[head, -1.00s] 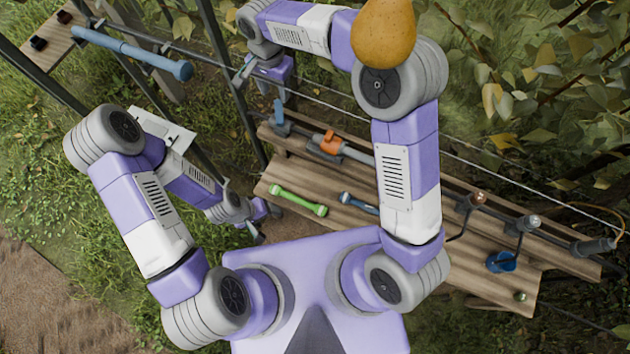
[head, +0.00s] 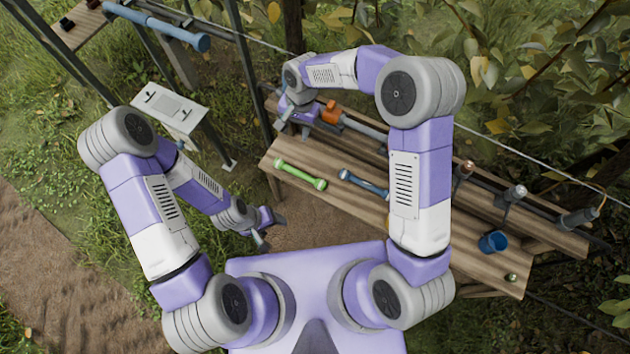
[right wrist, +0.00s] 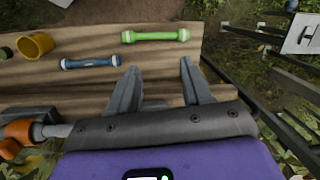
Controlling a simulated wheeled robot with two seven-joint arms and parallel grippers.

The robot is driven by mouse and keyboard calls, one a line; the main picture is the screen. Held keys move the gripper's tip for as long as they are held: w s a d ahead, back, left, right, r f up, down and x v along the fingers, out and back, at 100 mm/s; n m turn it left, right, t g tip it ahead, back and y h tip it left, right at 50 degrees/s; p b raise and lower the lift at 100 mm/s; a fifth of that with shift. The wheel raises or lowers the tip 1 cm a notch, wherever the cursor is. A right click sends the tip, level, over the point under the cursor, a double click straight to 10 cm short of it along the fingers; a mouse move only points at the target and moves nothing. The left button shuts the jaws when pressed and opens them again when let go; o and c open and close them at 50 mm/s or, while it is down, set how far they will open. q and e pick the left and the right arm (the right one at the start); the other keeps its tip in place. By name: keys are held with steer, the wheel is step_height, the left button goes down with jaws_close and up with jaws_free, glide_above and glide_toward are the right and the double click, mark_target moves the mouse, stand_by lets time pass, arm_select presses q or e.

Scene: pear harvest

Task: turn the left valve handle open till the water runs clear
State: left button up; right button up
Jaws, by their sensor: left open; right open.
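A grey pipe with valves runs along the back of the wooden bench (head: 335,205). An orange valve handle (head: 331,112) shows in the head view; it is also at the lower left of the right wrist view (right wrist: 14,132). My right gripper (head: 287,116) is left of it, over the pipe's left end, and hides the blue handle there. In the right wrist view my right gripper (right wrist: 159,68) is open with nothing between its fingers. Whether it touches the handle is hidden. My left gripper (head: 270,231) is open and empty, low beside the bench's left end. No running water is visible.
A green bar (head: 301,175) and a blue bar (head: 363,183) lie on the bench. A blue cup (head: 493,242) stands at its right. A yellow cup (right wrist: 35,45) shows in the right wrist view. A white panel (head: 170,107) stands left, beside dark posts.

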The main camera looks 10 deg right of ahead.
steer(key=s+d+f+n+y, duration=0.1)
steer(key=s+d+f+y, duration=0.1)
steer(key=s+f, duration=0.7)
steer(key=shift+s+d+f+n+p, duration=0.15)
steer(key=shift+d+f+n+p, duration=0.5)
steer(key=shift+f, duration=0.9)
steer(key=shift+d+m, duration=0.15)
steer(key=shift+m, duration=0.1)
